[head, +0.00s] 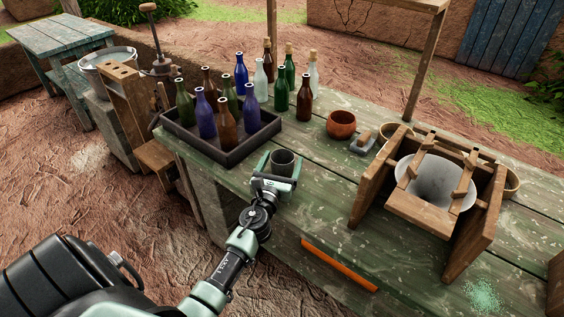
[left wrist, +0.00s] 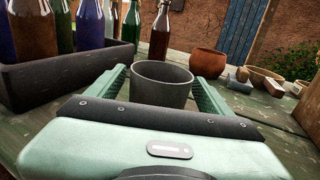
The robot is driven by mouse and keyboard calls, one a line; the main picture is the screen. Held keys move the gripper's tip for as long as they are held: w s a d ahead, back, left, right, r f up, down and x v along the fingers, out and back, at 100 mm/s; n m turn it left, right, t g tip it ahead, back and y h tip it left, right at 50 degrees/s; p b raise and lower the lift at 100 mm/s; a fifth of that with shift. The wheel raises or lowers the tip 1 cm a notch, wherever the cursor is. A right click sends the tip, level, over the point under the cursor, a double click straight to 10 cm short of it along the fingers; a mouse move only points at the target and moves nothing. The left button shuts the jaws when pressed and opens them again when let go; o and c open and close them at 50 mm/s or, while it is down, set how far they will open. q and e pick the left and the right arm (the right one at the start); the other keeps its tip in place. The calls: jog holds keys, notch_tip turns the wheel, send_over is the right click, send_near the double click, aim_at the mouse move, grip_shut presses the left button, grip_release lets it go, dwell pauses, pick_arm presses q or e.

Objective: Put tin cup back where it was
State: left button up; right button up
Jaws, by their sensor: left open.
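The tin cup (head: 283,163) is dark grey and stands upright on the green wooden table (head: 325,185), near its front edge and just right of the bottle tray. My left gripper (head: 277,166) is open, with its fingers on either side of the cup. In the left wrist view the cup (left wrist: 161,84) sits between the two green fingers (left wrist: 162,88), its rim facing up. The gripper body hides the lower part of the cup there. My right gripper is not in view.
A dark tray (head: 222,150) with several bottles stands left of the cup, with more bottles behind. A reddish clay pot (head: 341,124) is behind right. A wooden frame holding a grey bowl (head: 434,183) stands at right. Bare tabletop lies between cup and frame.

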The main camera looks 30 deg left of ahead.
pick_arm(q)
jog(key=shift+r, duration=0.1)
jog(key=shift+s, duration=0.2)
jog(key=b+v, duration=0.1)
jog(key=v, duration=0.9)
jog(key=shift+s+d, duration=0.15)
jog(key=shift+s, duration=0.25)
jog(key=shift+s+d+r, duration=0.1)
jog(key=shift+s+d, duration=0.05)
jog(key=shift+s, duration=0.25)
